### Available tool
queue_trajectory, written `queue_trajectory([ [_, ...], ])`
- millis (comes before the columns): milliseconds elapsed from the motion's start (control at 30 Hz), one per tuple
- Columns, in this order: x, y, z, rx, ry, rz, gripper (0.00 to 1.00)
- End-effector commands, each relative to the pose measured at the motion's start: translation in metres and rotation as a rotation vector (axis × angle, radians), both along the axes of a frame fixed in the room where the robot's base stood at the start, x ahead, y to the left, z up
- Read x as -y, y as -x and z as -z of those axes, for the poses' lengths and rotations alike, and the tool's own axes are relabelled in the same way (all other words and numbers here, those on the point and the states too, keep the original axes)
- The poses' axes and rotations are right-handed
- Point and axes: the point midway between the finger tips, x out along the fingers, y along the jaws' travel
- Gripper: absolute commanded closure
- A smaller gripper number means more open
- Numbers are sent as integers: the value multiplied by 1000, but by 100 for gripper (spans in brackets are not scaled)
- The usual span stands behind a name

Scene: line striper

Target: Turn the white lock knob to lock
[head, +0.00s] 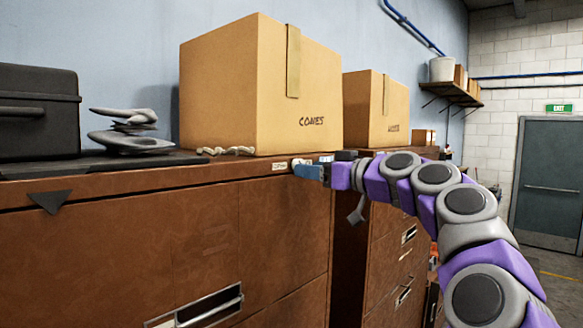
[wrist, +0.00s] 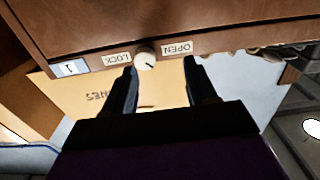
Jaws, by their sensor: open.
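The white lock knob (wrist: 146,60) sits on the brown cabinet's top front rail in the wrist view, which appears upside down. A dark mark on its face slants toward the lower right. The LOCK label (wrist: 116,59) is left of it and the OPEN label (wrist: 177,48) is right of it. My gripper (wrist: 160,68) is open, its two fingers apart with the knob just beyond the tips, nearer the left finger. I cannot tell whether either finger touches it. In the head view my gripper (head: 307,171) is at the cabinet's top right corner, partly covering the knob area.
The brown cabinet (head: 130,235) fills the lower left. A cardboard box marked CONES (head: 235,95) stands on top, just behind the knob. A black case (head: 38,105) and stacked grey pieces (head: 130,142) are further left. A second box (head: 376,108) stands behind. The floor at right looks clear.

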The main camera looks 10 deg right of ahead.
Motion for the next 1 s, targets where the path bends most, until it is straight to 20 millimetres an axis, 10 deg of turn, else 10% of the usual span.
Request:
queue_trajectory([
  [533,-57,-47,2,-2,15,-1,43],
  [1000,-39,-50,1,-1,1,0,51],
])
